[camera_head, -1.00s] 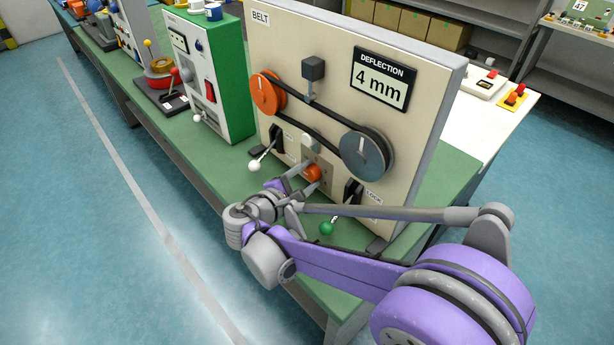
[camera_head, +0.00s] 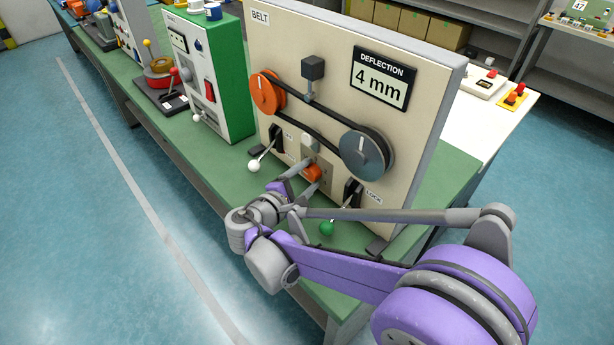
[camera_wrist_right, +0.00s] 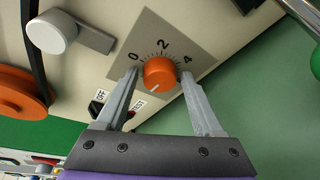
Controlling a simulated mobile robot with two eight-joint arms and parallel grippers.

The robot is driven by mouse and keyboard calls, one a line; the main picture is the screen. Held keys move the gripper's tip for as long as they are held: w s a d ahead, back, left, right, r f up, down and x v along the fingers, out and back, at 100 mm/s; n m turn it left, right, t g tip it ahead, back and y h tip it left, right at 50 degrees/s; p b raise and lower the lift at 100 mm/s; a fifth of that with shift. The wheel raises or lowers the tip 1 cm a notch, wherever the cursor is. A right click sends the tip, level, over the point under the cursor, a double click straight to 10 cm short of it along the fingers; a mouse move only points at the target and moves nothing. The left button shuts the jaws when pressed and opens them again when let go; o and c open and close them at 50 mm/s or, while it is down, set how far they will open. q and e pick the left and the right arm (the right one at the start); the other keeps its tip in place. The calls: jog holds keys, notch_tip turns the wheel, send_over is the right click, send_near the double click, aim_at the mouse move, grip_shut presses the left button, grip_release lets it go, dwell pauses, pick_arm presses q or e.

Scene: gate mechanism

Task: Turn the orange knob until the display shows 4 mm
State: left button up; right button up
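The orange knob (camera_head: 313,173) sits on a small grey plate low on the belt panel. In the right wrist view the knob (camera_wrist_right: 160,73) has a white mark pointing down and left, below a scale with 0, 2 and 4. My right gripper (camera_wrist_right: 160,74) is open, one finger on each side of the knob, with small gaps visible. It also shows in the head view (camera_head: 307,178). The deflection display (camera_head: 380,80) reads 4 mm. My left gripper is not in view.
The belt panel (camera_head: 300,40) carries an orange pulley (camera_head: 266,94), a grey pulley (camera_head: 362,154) and a black belt. A white-tipped lever (camera_head: 254,166) is left of the knob, and a green-tipped lever (camera_head: 327,229) is below right. A green box (camera_head: 235,80) stands left.

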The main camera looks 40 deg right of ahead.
jog(key=shift+o, duration=0.7)
jog(key=v, duration=1.1)
jog(key=shift+p, duration=0.35)
